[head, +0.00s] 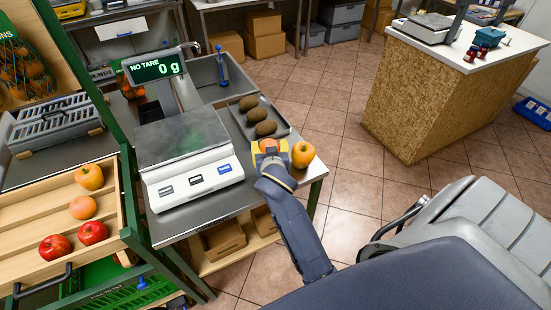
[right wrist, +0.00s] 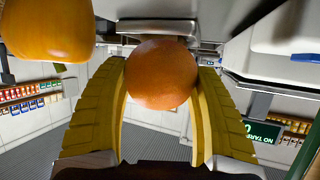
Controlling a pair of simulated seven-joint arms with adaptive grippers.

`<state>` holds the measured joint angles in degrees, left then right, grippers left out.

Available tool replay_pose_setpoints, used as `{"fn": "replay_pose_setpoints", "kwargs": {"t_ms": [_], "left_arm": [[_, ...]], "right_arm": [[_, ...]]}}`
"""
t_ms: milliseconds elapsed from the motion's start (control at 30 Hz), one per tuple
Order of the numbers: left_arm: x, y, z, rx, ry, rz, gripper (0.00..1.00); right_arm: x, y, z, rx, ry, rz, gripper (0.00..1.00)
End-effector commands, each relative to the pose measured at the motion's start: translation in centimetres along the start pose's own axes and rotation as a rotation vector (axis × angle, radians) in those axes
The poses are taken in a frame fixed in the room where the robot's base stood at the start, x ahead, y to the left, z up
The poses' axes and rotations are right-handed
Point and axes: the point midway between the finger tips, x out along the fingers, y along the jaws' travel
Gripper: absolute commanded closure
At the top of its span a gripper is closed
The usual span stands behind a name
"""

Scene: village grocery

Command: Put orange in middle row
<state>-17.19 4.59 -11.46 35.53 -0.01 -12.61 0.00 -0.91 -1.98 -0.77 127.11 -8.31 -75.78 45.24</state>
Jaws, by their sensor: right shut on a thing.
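My right gripper (head: 268,148) is at the right end of the steel counter, beside the dark tray. It is shut on an orange (right wrist: 160,73), which sits between the two yellow fingers in the right wrist view. In the head view the gripper mostly hides this orange. The slatted wooden crate (head: 22,213) at the left has rows: a yellow-orange apple (head: 90,177) at the back, an orange (head: 82,207) in the middle row, and two red apples (head: 93,232) in the front row. My left gripper is not in view.
A yellow-orange fruit (head: 302,154) stands right beside my right gripper at the counter edge. The dark tray (head: 282,131) holds three brown kiwis. A scale (head: 187,140) with a display reading 0 g stands between gripper and crate. A green post borders the crate.

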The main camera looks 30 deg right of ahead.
Motion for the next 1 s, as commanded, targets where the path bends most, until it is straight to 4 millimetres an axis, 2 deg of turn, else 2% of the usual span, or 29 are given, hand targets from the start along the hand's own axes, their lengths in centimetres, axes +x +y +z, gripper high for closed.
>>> {"fn": "replay_pose_setpoints", "kwargs": {"t_ms": [567, 1000], "left_arm": [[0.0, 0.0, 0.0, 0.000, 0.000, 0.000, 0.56], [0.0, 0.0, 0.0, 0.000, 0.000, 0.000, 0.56]], "right_arm": [[2.0, 0.0, 4.8, -0.003, 0.000, -0.001, 0.73], [2.2, 0.0, 5.2, 0.000, 0.001, -0.002, 0.73]]}}
